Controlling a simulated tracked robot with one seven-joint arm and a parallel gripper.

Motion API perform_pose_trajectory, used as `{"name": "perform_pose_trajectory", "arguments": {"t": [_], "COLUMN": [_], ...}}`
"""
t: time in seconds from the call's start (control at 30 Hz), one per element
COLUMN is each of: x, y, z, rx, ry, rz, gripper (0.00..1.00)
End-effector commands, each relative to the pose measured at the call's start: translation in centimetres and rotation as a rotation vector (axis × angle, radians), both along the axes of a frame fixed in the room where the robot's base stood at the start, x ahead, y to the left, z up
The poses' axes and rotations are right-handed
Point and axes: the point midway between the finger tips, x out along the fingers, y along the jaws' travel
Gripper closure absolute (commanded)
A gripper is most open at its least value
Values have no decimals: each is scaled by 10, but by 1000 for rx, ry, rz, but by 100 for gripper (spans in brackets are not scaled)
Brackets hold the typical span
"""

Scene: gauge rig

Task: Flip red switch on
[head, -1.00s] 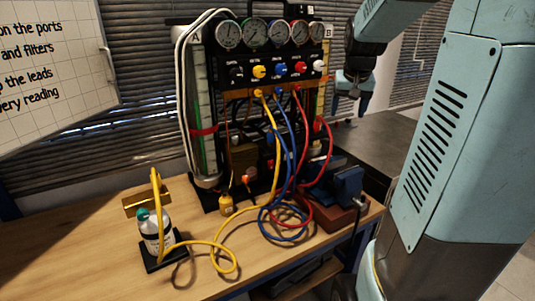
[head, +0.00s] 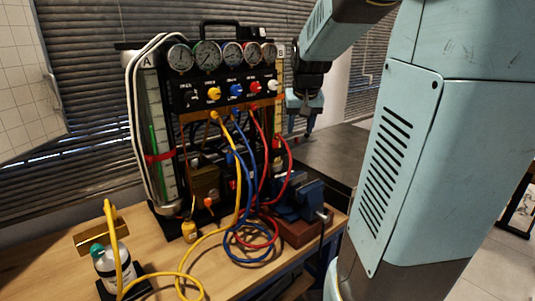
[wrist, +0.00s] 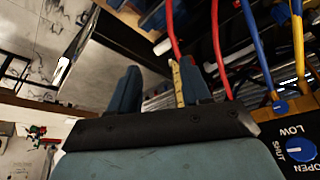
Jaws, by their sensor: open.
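The gauge rig (head: 222,104) stands upright on the bench with a row of dials above coloured knobs. I cannot make out a red switch for certain; a red knob (head: 254,87) sits on the front panel, and small red parts lower down are partly hidden by hoses. My gripper (head: 298,128) is at the rig's right side, beside tube B, apart from the knobs. In the wrist view my gripper (wrist: 158,74) is open, with nothing clearly held. A red hose (wrist: 216,45) and a yellow marked strip (wrist: 178,84) show beyond the fingers.
Yellow, blue and red hoses (head: 245,240) hang and coil before the rig. A blue vise (head: 297,200) stands at the bench's right. A bottle (head: 112,265) is front left. A dark table (head: 325,155) lies behind right. A blue knob marked SHUT and OPEN (wrist: 300,150) is close by.

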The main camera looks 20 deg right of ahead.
Motion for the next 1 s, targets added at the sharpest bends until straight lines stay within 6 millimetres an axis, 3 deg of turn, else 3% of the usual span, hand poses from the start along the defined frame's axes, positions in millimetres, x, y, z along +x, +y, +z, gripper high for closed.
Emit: {"name": "perform_pose_trajectory", "arguments": {"t": [0.2, 0.5, 0.73, 1.0], "x": [-52, -136, -181, -195], "y": [58, 120, 144, 150], "z": [14, 10, -1, -7], "rx": [-7, -14, -17, -17], "ry": [-33, -73, -92, -97], "rz": [101, 248, 326, 349], "gripper": [74, 100, 100, 100]}}
